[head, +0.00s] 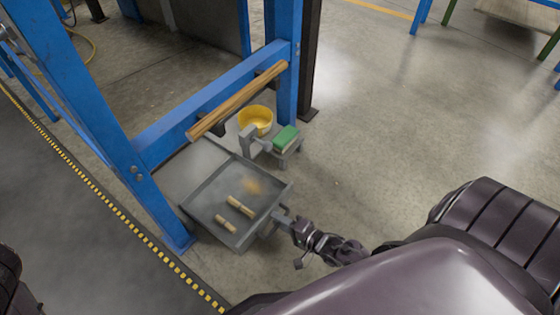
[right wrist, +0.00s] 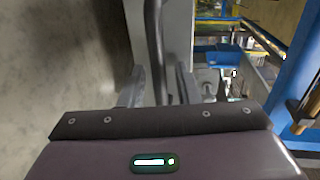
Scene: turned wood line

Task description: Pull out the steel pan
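The steel pan (head: 212,192) is a shallow grey square tray on the floor beside the blue frame, partly under the wooden bar. It holds short turned wood pieces (head: 238,206) and a patch of sawdust. My right gripper (head: 284,220) is at the pan's near right side, by its handle. In the right wrist view the dark handle bar (right wrist: 154,40) runs between the two fingers of my right gripper (right wrist: 159,88). The fingers stand apart, with what looks like a gap on each side of the bar. My left gripper is out of view.
The floor to the right is open.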

